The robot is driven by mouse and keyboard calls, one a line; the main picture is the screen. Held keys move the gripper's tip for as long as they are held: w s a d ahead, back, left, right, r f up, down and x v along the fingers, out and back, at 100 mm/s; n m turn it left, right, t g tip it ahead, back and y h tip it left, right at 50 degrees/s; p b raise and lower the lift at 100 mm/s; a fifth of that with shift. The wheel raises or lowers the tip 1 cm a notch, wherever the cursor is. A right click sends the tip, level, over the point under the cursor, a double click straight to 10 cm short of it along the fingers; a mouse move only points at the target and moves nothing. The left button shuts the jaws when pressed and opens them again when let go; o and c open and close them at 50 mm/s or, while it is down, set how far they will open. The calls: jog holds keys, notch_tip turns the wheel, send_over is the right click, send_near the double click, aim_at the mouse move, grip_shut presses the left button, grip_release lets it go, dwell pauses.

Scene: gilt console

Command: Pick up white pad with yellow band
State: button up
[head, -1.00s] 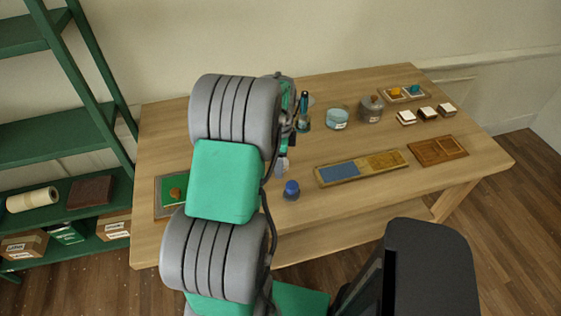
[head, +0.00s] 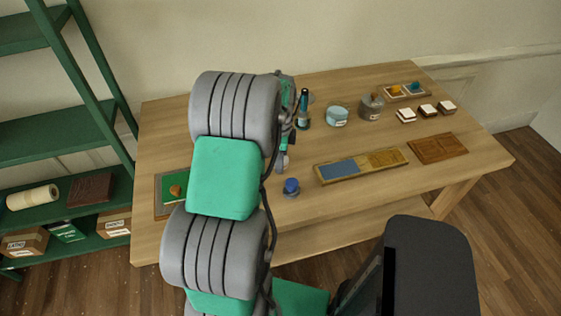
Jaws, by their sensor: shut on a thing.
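My gripper (head: 284,150) is partly hidden behind my own arm, over the middle of the table. It points down and is shut on a small pale thing (head: 282,163), which seems to be the white pad. Its yellow band cannot be made out, and most of it is hidden or too small to tell. Three small white-topped blocks stand in a row at the right: a left one (head: 405,115), a middle one (head: 428,110) and a right one (head: 447,107). I see no clear yellow band on them.
On the wooden table (head: 225,245) are a blue-capped jar (head: 291,187), a dark bottle (head: 303,122), a light-blue tub (head: 337,117), a grey jar (head: 371,108), a blue-and-yellow tray (head: 340,170) and a brown tray (head: 437,149). A green shelf (head: 60,140) stands left. The front right tabletop is clear.

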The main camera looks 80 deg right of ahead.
jog(key=shift+r, duration=0.55)
jog(key=s+a+r+b, duration=0.1)
jog(key=a+r, duration=0.3)
jog(key=s+a+r+b, duration=0.1)
jog(key=a+r, duration=0.3)
jog(key=a, duration=0.1)
jog(key=s+a+r+b, duration=0.1)
jog(key=s+a+r, duration=0.1)
jog(key=a+r, duration=0.2)
jog(key=shift+a+b, duration=0.3)
jog(key=shift+b, duration=0.1)
jog(key=o, duration=0.7)
jog(key=shift+w, duration=0.1)
jog(key=c, duration=0.6)
